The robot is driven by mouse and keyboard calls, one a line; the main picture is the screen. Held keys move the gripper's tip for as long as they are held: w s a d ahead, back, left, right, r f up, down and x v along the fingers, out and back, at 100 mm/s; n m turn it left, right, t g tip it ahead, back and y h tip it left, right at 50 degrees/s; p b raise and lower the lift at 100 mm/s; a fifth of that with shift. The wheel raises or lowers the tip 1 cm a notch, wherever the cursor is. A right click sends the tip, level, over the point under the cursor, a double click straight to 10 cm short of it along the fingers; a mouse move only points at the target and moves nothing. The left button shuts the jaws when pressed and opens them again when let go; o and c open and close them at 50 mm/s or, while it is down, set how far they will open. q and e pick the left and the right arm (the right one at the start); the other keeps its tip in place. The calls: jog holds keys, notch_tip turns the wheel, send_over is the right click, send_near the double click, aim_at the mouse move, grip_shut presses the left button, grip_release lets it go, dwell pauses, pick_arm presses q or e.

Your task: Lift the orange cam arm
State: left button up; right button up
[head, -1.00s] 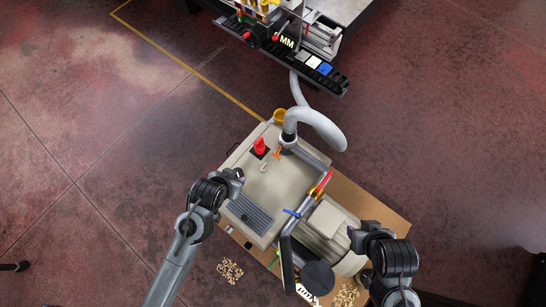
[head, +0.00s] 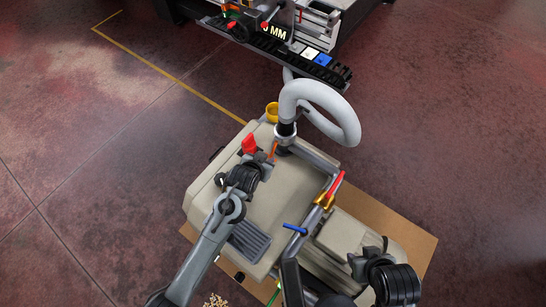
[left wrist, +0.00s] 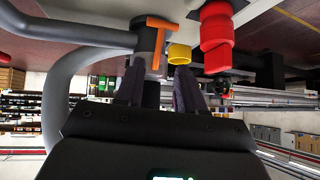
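The orange cam arm (head: 273,150) is a small lever on the collar where the grey hose (head: 322,101) joins the beige machine (head: 288,201). In the left wrist view the cam arm (left wrist: 158,41) is T-shaped, against a grey pipe, in line with the gap between my fingers. My left gripper (head: 262,163) is just below the cam arm in the head view. Its two dark fingers (left wrist: 159,92) are apart with nothing between them; I see no contact. My right gripper (head: 367,256) hovers over the lower right of the machine; its finger gap is unclear.
A red knob (head: 249,144) stands close left of my left gripper, and a yellow cup (head: 272,112) is behind. A red handle (head: 334,187) and blue lever (head: 295,229) sit on the pipe. A black-edged bench (head: 290,50) is at the back.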

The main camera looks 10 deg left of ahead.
aim_at(273, 152)
pick_arm(q)
jog(key=b+x, duration=0.4)
jog(key=x, duration=0.7)
jog(key=shift+w+f+b, duration=0.1)
jog(key=shift+w+b, duration=0.15)
jog(key=shift+b, duration=0.1)
jog(key=shift+c, duration=1.2)
grip_shut()
